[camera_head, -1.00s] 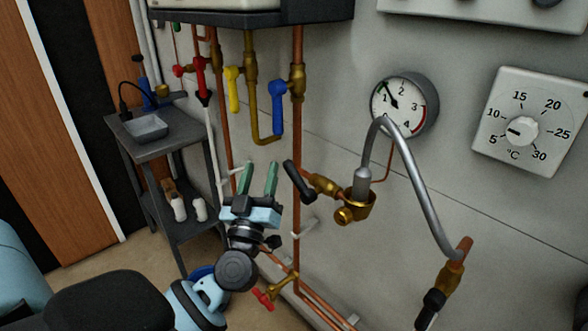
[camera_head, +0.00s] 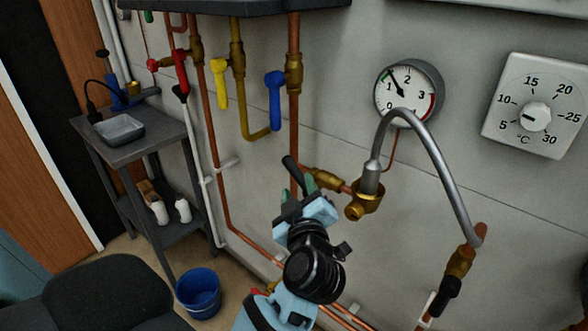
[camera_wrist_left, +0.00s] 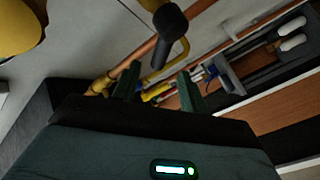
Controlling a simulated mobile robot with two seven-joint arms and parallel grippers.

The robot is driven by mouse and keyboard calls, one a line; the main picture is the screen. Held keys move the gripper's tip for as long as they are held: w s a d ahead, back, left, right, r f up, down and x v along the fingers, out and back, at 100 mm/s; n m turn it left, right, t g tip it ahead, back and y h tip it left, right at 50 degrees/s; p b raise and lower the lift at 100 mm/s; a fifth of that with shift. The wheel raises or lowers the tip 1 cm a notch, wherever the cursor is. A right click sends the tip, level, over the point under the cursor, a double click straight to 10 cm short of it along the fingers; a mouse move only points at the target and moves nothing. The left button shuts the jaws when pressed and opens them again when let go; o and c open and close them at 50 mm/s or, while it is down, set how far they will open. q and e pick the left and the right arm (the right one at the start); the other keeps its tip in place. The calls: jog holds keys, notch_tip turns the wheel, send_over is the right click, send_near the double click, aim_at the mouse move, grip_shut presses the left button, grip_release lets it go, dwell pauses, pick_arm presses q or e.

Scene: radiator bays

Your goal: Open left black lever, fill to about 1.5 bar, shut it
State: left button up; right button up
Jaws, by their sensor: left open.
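The left black lever (camera_head: 291,168) sits on a brass valve (camera_head: 322,179) beside the copper pipe, slanting down to the right. It also shows in the wrist view (camera_wrist_left: 168,24). My left gripper (camera_head: 299,184) is open at the lever, its green fingers partly hidden by its own body. In the wrist view the lever's lower end lies just beyond the gap between the fingers; contact cannot be told. The round gauge (camera_head: 409,93) has its needle between 1 and 2. A grey hose (camera_head: 428,153) arches to a lower valve with another black lever (camera_head: 446,296).
Blue (camera_head: 275,100) and yellow (camera_head: 221,82) levers hang on pipes left of the valve. A temperature dial (camera_head: 535,110) is on the wall. A grey cart (camera_head: 152,145) and a blue bucket (camera_head: 198,291) stand at left. Copper pipes run low along the wall.

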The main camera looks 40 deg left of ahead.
aim_at(295, 173)
pick_arm(q)
jog(key=x, duration=0.7)
jog(key=shift+w+a, duration=0.2)
jog(key=shift+a, duration=0.05)
grip_shut()
